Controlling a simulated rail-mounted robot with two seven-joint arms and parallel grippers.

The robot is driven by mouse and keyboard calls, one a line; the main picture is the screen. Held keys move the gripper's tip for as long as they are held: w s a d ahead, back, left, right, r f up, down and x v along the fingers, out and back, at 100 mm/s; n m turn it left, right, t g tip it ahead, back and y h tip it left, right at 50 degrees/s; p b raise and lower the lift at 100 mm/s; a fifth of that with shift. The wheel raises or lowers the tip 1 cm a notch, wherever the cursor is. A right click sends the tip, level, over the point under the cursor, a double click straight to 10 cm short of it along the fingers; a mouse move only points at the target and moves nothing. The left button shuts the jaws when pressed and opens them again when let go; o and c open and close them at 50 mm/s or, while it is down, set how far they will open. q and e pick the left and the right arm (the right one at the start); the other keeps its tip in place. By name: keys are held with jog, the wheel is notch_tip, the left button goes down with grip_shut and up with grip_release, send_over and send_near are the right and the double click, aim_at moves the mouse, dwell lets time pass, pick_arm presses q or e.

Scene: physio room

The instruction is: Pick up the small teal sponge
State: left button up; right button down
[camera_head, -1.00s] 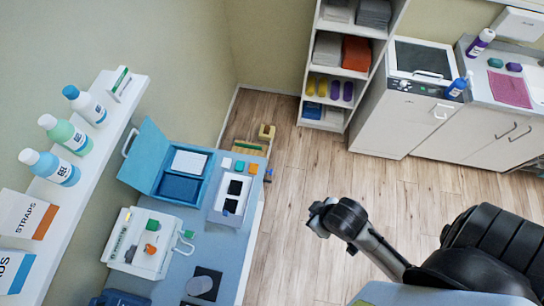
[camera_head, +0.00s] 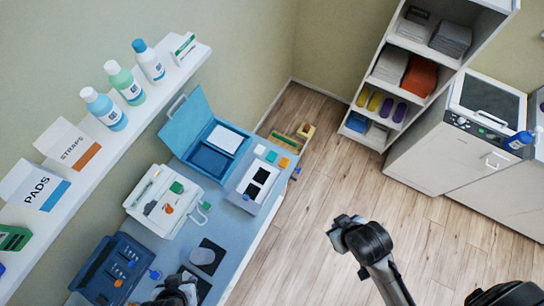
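I cannot make out the small teal sponge for sure. A small pale teal block (camera_head: 260,150) and a darker teal block (camera_head: 271,157) lie beside an orange block (camera_head: 284,162) at the far end of the blue table (camera_head: 236,228); I cannot tell whether either is a sponge. The sink counter, where a teal piece showed earlier, is outside the view. My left gripper (camera_head: 178,287) shows as a dark shape at the bottom edge, over the table's near end. Its fingers are too cut off to read.
An open blue box (camera_head: 173,132), a white case (camera_head: 139,201) and a dark blue case (camera_head: 82,277) crowd the table. Bottles stand on the wall shelf (camera_head: 140,112). A dark jointed arm (camera_head: 370,244) extends over the floor. Bare floor (camera_head: 330,165) leads to the shelving and white cabinet (camera_head: 440,160).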

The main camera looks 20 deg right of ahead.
jog(key=c, duration=0.8)
grip_release()
jog(key=shift+a, duration=0.1)
jog(key=shift+c, duration=0.2)
jog(key=shift+f, duration=0.1)
